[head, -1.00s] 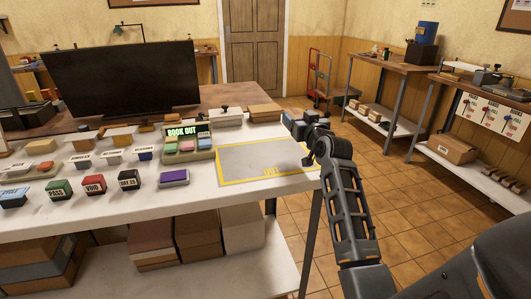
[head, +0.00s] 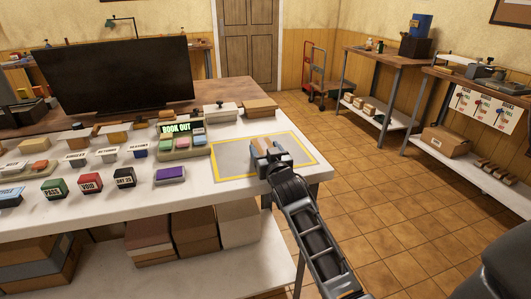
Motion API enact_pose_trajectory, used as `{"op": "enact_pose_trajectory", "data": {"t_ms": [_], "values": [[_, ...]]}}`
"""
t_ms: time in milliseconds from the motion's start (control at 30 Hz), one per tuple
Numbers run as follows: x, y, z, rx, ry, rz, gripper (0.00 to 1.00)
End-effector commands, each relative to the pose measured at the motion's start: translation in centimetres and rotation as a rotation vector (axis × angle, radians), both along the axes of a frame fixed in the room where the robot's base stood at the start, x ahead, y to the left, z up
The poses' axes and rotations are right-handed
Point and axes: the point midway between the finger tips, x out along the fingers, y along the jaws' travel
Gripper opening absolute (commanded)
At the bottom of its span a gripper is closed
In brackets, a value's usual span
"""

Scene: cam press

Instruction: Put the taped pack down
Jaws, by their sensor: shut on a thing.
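My gripper (head: 270,147) is over the grey mat with the yellow border (head: 227,164), near the right end of the white table. It is shut on a small tan and bluish-grey pack (head: 272,156), most of which the fingers and wrist hide. The pack is at or just above the mat; I cannot tell whether it touches. My arm covers part of the mat's front edge and its lettering.
Left of the mat stand a purple block (head: 170,174) and several labelled stamp blocks, such as VOID (head: 90,184). Behind are the BOOK OUT stand (head: 182,142) and a cardboard box (head: 259,107). The mat's left and right parts are bare.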

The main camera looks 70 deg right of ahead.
Motion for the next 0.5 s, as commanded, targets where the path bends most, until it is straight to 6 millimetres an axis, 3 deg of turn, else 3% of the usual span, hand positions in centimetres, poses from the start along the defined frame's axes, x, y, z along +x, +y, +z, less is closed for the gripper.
{"op": "enact_pose_trajectory", "data": {"t_ms": [433,467,500], "values": [[0.02,0.02,-0.86,-0.002,-0.002,0.001,0.29],[0.01,0.02,-0.90,-0.001,-0.001,0.001,0.69],[0.00,0.01,-0.79,-0.001,-0.001,0.001,0.73]]}}
